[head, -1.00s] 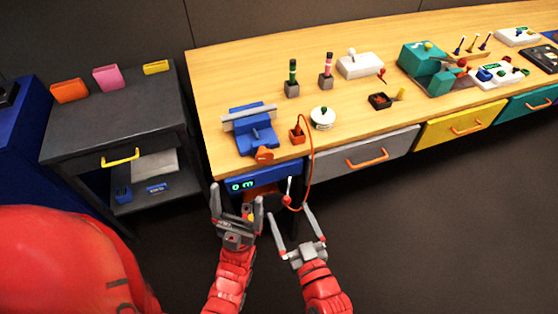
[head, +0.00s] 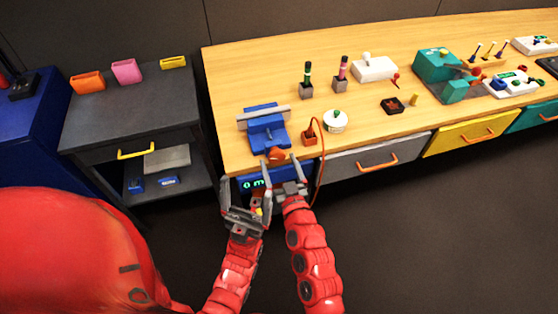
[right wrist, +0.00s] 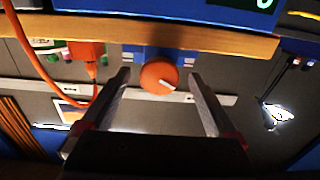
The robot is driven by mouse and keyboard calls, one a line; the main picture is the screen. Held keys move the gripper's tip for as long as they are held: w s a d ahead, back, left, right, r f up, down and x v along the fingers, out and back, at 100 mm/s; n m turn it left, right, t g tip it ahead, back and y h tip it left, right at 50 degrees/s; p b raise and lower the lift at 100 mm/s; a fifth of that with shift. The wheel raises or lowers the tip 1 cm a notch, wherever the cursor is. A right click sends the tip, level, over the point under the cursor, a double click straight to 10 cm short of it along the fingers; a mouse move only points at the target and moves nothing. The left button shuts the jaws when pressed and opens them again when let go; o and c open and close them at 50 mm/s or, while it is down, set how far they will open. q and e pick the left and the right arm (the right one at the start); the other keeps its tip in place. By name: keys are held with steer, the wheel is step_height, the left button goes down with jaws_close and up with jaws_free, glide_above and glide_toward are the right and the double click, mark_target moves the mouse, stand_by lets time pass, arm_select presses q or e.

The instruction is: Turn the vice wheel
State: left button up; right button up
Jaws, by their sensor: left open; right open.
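The blue vice (head: 267,130) sits at the front left corner of the wooden bench. Its orange wheel (head: 276,154) faces the bench's front edge. In the right wrist view the wheel (right wrist: 157,78) is round with a white mark pointing to the lower right. My right gripper (head: 283,163) is open at the wheel. In the right wrist view its fingertips (right wrist: 159,74) stand on both sides of the wheel, with gaps on both sides. My left gripper (head: 245,174) is open and empty, lower and to the left, in front of the blue display unit. The head view partly hides the wheel behind my right fingers.
The blue display unit (head: 250,184) is under the bench edge. An orange block with a cable (head: 309,138) stands right of the vice, its cable hanging near my right gripper. A white round button base (head: 335,122) is farther right. A dark cabinet (head: 130,108) stands left.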

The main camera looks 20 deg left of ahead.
steer(key=shift+w+a+r, duration=0.1)
steer(key=shift+w+a, duration=0.05)
steer(key=shift+w, duration=0.15)
steer(key=c, duration=1.4)
steer(key=shift+f+m+b, duration=0.25)
steer(key=shift+m+b, duration=0.35)
steer(key=shift+b, duration=0.15)
steer(key=shift+m+b, duration=0.6)
steer(key=m+b, duration=0.2)
steer(key=shift+s+m, duration=0.1)
steer(key=shift+m, duration=0.2)
steer(key=shift+r+m, duration=0.15)
steer(key=shift+m, duration=0.55)
steer(key=shift+b, duration=0.3)
